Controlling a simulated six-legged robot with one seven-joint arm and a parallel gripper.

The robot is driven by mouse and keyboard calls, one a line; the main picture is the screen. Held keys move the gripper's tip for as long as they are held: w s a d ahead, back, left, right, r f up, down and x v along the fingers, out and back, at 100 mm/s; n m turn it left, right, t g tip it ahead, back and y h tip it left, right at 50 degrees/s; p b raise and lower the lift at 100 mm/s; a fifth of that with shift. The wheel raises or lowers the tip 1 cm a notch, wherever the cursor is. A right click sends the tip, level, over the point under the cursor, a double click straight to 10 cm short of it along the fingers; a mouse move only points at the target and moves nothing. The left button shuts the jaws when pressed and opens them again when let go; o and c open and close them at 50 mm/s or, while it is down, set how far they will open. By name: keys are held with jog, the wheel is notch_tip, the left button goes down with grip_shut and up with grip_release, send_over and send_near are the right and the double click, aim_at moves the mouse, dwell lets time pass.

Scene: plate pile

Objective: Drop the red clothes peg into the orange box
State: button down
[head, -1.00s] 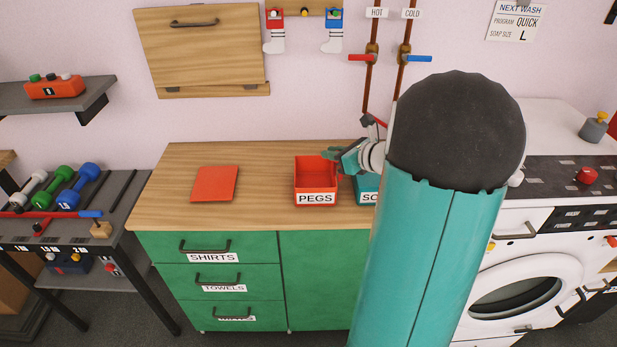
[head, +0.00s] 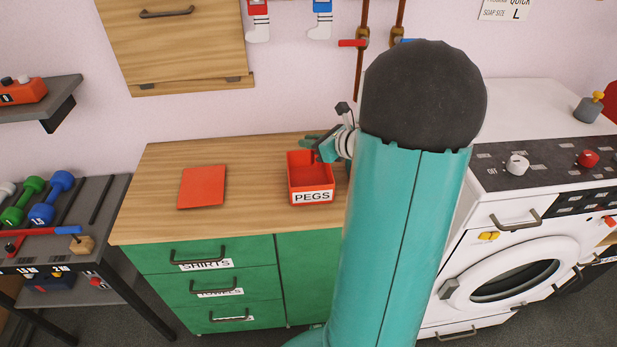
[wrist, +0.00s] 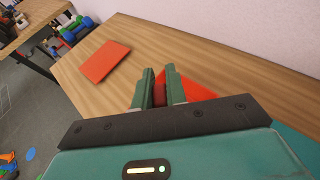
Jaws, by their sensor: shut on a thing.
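The orange box (head: 311,198), labelled PEGS, stands open on the wooden counter. My gripper (head: 317,152) is at its back right, with the fingertips over or beside its rim; I cannot tell which. In the wrist view, the two green fingers (wrist: 161,88) are close together, shut on a narrow dark red thing (wrist: 159,94), which looks like the red clothes peg. Most of the peg is hidden between the fingers. Part of the orange box (wrist: 190,87) shows behind the right finger.
A flat orange-red folded cloth (head: 202,187) lies on the counter (head: 160,220) left of the box. The counter between them is clear. A washing machine (head: 530,230) stands right, a shelf with dumbbells (head: 50,200) left. Pipes (head: 360,70) run up the wall behind.

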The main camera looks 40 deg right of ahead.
jog(key=shift+s+f, duration=0.2)
jog(key=shift+f, duration=1.55)
jog(key=shift+w, duration=0.15)
jog(key=c, duration=1.3)
grip_release()
jog(key=shift+c, duration=0.2)
jog(key=v, duration=1.3)
jog(key=shift+s, duration=0.4)
jog(key=shift+a+r, duration=0.1)
jog(key=shift+r, duration=0.05)
